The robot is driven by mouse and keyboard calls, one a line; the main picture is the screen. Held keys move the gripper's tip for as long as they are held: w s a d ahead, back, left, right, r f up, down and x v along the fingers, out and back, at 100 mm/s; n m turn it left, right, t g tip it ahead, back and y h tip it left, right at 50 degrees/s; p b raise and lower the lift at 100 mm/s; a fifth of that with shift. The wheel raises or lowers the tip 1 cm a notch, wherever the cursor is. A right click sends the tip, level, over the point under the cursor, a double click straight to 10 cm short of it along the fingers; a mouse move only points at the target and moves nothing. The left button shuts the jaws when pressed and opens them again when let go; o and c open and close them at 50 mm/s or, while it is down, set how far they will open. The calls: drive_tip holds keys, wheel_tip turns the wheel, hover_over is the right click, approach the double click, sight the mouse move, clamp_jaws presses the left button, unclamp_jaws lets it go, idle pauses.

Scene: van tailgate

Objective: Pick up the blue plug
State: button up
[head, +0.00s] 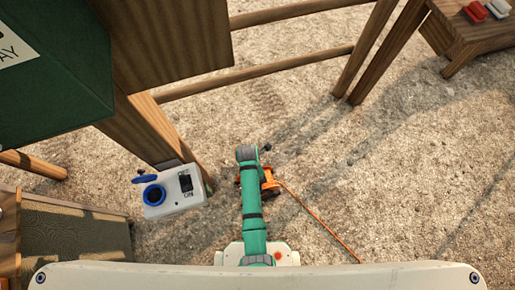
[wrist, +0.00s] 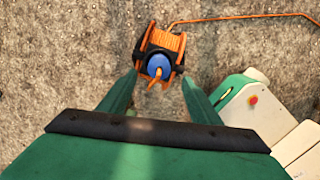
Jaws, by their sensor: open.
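The blue plug (wrist: 158,66) shows in the wrist view as a round blue face with a short orange cable end. It sits at the front of an orange cable reel (wrist: 163,41), which stands on the gravel. My gripper (wrist: 159,77) is open and empty, its two green fingers to the left and right of the plug in the picture. The fingers look apart from the plug; I cannot tell the height between them. In the head view the reel (head: 270,183) is partly hidden behind my arm, and I cannot make out the plug there.
A white box with a blue socket (head: 153,194), its lid open, and an ON switch is on a wooden post at left. An orange cable (head: 318,222) runs from the reel across gravel. A wooden bench (head: 462,40) with red and white items stands top right. The right-hand ground is clear.

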drive_tip(key=shift+w+d+f, duration=0.1)
drive_tip(key=shift+d+f, duration=0.05)
drive_tip(key=shift+f, duration=1.6)
drive_tip(key=shift+w+d+f, duration=0.1)
drive_tip(key=shift+f, duration=1.6)
drive_tip(key=shift+w+d+f, duration=0.1)
drive_tip(key=shift+d+f, duration=0.05)
drive_tip(key=shift+f, duration=1.6)
drive_tip(key=c, duration=1.2)
